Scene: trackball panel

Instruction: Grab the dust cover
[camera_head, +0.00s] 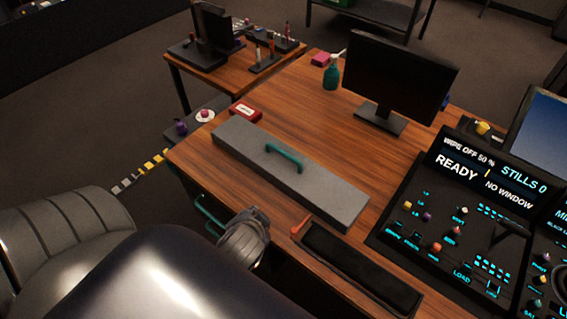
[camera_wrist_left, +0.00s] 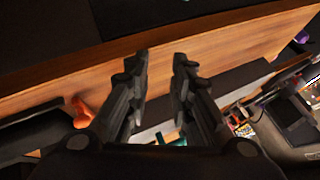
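The dust cover (camera_head: 285,172) appears to be the long grey slab with a teal handle (camera_head: 284,157) on its top, lying flat on the wooden desk in the head view. My left arm comes in from the lower left, with its grey wrist at the desk's near edge, in front of the cover. In the left wrist view my left gripper (camera_wrist_left: 160,68) is open, its two dark fingers apart with nothing between them. A grey surface and teal bits show behind the fingers; I cannot tell which part they are. My right gripper is out of view.
A black tray (camera_head: 345,268) with an orange end lies right of the cover. A control panel (camera_head: 455,220) and monitor (camera_head: 395,80) stand farther right and back. A red box (camera_head: 246,112) and teal bottle (camera_head: 331,75) stand behind.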

